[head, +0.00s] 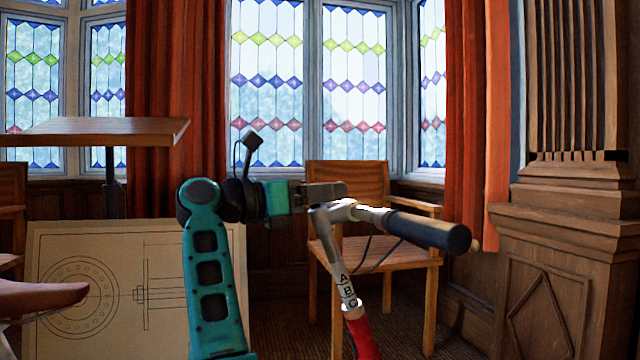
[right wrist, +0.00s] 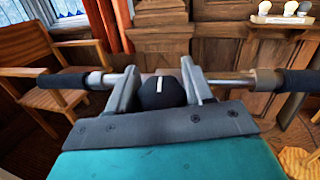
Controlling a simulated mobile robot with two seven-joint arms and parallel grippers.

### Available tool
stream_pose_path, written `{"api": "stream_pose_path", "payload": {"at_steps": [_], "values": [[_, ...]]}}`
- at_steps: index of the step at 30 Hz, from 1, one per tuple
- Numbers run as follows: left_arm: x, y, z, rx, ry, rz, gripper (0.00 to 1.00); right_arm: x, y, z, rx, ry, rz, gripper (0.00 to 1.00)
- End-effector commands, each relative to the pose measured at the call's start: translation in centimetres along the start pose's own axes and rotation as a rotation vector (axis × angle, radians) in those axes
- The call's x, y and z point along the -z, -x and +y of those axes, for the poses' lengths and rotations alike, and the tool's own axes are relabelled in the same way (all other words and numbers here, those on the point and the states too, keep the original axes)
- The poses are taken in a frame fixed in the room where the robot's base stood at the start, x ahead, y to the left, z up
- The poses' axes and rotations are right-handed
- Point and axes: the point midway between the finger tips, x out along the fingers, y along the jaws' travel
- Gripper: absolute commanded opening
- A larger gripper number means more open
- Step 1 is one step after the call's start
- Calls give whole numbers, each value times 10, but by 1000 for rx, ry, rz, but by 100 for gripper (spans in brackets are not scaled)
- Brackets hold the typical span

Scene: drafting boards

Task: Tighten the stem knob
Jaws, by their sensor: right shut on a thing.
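The stem knob (right wrist: 161,96) is black and round with a white mark, seen between the two grey fingers of my right gripper (right wrist: 161,68) in the right wrist view. The gripper is shut on it. The knob is hidden there. The handlebar (head: 365,213) has a dark grip (head: 430,232); in the wrist view a bar with black grips (right wrist: 68,82) extends on both sides. My left gripper is not in view.
A wooden armchair (head: 345,180) stands behind the handlebar. A drawing board (head: 100,235) leans at the left, below a wooden tabletop (head: 90,132). A carved wooden pillar (head: 570,230) stands at the right. Carpet shows free between the chair and pillar.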

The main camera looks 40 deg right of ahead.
Motion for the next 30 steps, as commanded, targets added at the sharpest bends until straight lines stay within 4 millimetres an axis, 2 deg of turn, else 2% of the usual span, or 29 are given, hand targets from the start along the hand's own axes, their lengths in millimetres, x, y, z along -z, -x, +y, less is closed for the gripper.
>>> {"api": "stream_pose_path", "payload": {"at_steps": [12,13,18,26,30], "values": [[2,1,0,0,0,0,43,0,0,-1,38,-14,-3,21],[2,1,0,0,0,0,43,0,0,-1,38,-14,-3,54],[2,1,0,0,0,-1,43,0,0,-1,37,-13,-3,70],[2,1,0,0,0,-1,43,0,1,-1,36,-13,-3,72],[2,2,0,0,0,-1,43,0,12,0,34,-11,-3,72]]}}
